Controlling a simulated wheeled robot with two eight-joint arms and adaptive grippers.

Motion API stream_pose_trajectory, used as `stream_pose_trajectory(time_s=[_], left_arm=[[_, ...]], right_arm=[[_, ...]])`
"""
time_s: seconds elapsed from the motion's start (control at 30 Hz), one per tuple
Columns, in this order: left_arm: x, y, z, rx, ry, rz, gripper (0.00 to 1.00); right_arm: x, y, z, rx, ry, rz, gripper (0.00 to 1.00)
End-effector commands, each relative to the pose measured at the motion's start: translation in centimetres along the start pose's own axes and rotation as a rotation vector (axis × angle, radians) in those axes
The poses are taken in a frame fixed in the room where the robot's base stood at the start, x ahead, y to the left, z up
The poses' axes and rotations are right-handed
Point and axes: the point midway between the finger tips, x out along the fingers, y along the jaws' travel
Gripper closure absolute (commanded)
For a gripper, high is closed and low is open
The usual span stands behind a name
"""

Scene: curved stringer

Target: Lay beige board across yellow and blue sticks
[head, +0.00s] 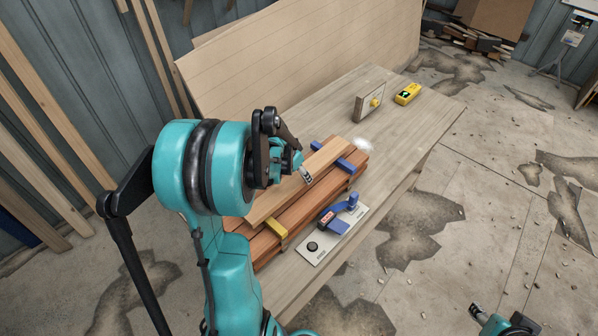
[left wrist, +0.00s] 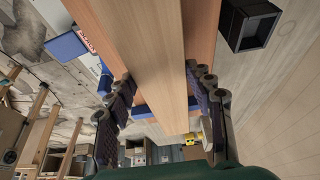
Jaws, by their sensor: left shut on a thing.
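The beige board (head: 270,200) lies lengthwise over a stack of reddish-brown planks (head: 295,232). My left gripper (head: 306,175) is shut on it, with one finger on each long edge in the left wrist view (left wrist: 163,95). The blue stick (head: 347,164) crosses under the board's far part, both ends showing; it also shows in the left wrist view (left wrist: 150,110). The yellow stick (head: 277,228) sticks out from under the nearer part. Whether the board touches both sticks I cannot tell. My right gripper (head: 477,312) is at the bottom right, away from the table, mostly cut off.
A grey plate with a blue-handled tool (head: 335,228) lies beside the planks on the wooden table (head: 415,125). A small upright block with a yellow knob (head: 369,101) and a yellow device (head: 407,94) stand at the back. The table's right side is clear.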

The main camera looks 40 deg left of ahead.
Motion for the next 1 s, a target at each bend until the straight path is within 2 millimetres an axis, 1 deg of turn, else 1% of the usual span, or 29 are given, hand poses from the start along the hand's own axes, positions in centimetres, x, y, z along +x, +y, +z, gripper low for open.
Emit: stream_pose_trajectory(time_s=[0.33,0.97,1.0], left_arm=[[0.1,0.0,0.0,0.000,0.001,0.000,0.98],[1.2,0.0,0.5,0.000,0.001,0.000,0.98],[1.1,0.0,0.4,0.000,0.001,0.000,0.37]], right_arm=[[0.1,0.0,0.0,0.000,0.000,0.000,0.54],[0.9,0.0,0.7,0.000,0.000,0.000,0.54],[0.9,0.0,0.6,0.000,0.000,0.000,0.54]])
